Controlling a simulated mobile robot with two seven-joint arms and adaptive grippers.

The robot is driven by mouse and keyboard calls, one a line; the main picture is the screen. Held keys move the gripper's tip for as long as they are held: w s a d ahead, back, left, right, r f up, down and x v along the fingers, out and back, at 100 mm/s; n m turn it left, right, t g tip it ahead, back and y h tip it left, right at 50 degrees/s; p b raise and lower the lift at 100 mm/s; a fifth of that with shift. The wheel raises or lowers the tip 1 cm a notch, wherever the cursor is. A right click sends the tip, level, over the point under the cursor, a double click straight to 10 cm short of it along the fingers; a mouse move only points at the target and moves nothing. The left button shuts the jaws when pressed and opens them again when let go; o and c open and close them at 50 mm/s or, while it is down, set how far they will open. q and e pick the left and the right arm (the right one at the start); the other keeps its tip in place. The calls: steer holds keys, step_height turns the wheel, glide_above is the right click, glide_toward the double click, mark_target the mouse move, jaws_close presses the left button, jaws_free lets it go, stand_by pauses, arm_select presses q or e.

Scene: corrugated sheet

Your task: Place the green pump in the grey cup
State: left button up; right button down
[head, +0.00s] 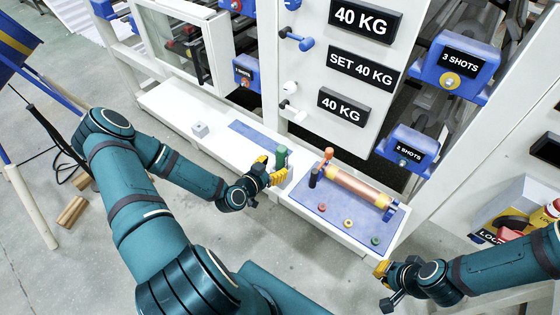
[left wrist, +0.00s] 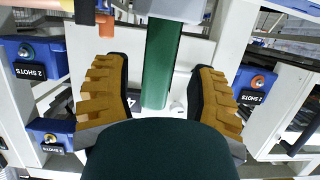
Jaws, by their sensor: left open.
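The green pump (head: 281,157) is a dark green cylinder standing upright on the white bench, at the right end of the blue strip. My left gripper (head: 268,172) is at the pump, on its near side. In the left wrist view the pump (left wrist: 160,65) shows between the two spread yellow fingers, with a gap on each side. A small grey block-like piece (head: 200,129), which looks like the grey cup, sits on the bench further left; its opening is too small to make out. My right gripper (head: 384,272) is low at the right, away from the bench; its jaws are unclear.
A blue panel (head: 335,212) right of the pump bears a copper cylinder (head: 358,188), a dark upright post (head: 314,177), an orange-topped post (head: 328,156) and small coloured knobs. The blue strip (head: 252,137) between grey piece and pump looks clear. A white cabinet wall (head: 310,80) rises behind.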

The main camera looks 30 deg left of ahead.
arm_select(q)
steer(key=d+v, duration=0.1)
steer(key=v, duration=0.6)
steer(key=d+f+g+h, duration=0.3)
steer(key=d+g, duration=0.3)
steer(key=d, duration=0.5)
steer(key=s+d+n+g, duration=0.2)
steer(key=s+d+g, duration=0.3)
steer(key=d, duration=0.6)
steer(key=shift+s+r+n+g, duration=0.25)
steer(key=shift+s+n+g, duration=0.15)
steer(key=shift+g, duration=0.5)
